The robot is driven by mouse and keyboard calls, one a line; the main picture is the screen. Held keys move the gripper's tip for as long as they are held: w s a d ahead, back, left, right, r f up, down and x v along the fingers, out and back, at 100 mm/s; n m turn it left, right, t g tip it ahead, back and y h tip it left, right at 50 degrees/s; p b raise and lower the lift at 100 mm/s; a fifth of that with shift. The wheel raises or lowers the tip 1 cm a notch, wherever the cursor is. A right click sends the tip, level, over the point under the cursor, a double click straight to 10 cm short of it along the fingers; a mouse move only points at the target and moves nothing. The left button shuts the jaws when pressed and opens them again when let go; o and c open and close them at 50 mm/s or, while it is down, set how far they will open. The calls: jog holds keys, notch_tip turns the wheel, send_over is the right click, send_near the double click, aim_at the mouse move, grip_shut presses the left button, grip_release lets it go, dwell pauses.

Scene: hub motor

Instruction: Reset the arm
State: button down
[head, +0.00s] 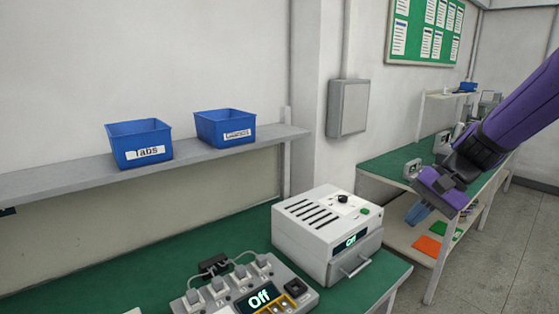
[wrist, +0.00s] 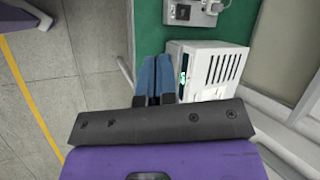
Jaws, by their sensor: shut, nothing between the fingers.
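My purple arm reaches in from the right in the head view. My gripper (head: 418,214) is at its lower end, pointing down, in the air to the right of the white box-shaped device. In the wrist view its two blue fingers (wrist: 156,78) lie side by side, shut with nothing between them. No object is held.
A white device (head: 325,235) with an "Off" display and front handle stands on the green bench (head: 155,265). A grey switch unit (head: 240,290) reading "Off" is beside it. Blue bins (head: 139,143) (head: 226,127) sit on a shelf (head: 60,180). Open floor (head: 525,225) lies right.

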jog(key=s+d+r+n+t+h, duration=0.1)
jog(key=s+r+n+t+h, duration=0.1)
jog(key=s+r, duration=0.3)
jog(key=s+d+r+n+t+h, duration=0.2)
jog(key=s+r+n+t+h, duration=0.1)
jog(key=s, duration=1.1)
notch_tip(320, 180, up, 2)
jog(key=shift+r+n+h, duration=0.25)
jog(key=shift+n+h, duration=0.55)
jog(key=shift+h, duration=0.1)
